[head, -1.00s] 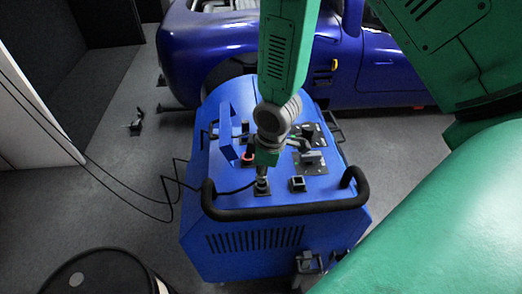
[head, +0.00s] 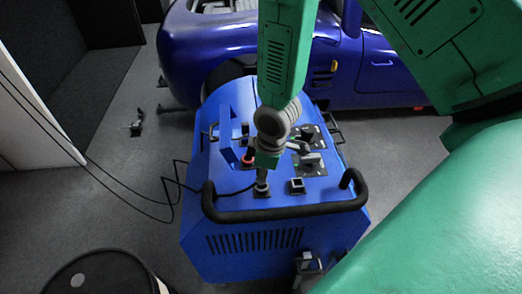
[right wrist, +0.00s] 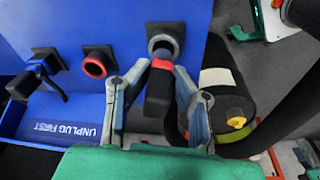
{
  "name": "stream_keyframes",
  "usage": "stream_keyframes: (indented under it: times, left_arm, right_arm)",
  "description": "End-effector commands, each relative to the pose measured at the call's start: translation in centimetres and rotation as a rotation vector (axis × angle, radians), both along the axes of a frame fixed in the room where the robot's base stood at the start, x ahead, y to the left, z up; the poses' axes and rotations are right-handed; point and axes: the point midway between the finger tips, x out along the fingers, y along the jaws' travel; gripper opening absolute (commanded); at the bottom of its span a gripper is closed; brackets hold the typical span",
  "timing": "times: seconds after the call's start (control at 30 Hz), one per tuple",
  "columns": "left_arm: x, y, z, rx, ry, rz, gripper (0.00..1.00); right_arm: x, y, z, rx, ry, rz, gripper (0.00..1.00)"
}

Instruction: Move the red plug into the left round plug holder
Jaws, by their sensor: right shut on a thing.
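The red plug (right wrist: 159,82), a black body with a red band, is between the two fingers of my right gripper (right wrist: 154,88), shut on it. In the head view my right gripper (head: 265,165) is above the near left of the blue machine's top. The plug's red end overlaps a grey-rimmed round holder (right wrist: 165,38); I cannot tell whether it is seated. This holder shows in the head view (head: 262,190), partly hidden. A red-rimmed round holder (right wrist: 95,67) beside it looks empty; its red rim also shows in the head view (head: 248,161). My left gripper is not in view.
The blue machine (head: 250,240) has a black handle bar (head: 285,208) along its near edge. A square socket (head: 297,185) is right of the gripper. A black cable (head: 172,190) trails left. A dark barrel (head: 100,275) stands near left, a blue car (head: 375,75) behind.

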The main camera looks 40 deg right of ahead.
Motion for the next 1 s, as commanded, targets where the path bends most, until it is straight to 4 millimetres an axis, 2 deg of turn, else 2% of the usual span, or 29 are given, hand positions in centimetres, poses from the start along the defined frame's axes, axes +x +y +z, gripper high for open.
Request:
stream_keyframes:
  times: [0.47,1.0]
  left_arm:
    - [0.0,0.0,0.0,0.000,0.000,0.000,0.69]
    - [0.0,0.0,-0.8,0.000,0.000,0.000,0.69]
  right_arm:
    - [0.0,0.0,-0.1,0.000,0.000,0.000,0.00]
    - [0.0,0.0,-1.6,-0.001,0.001,0.000,0.00]
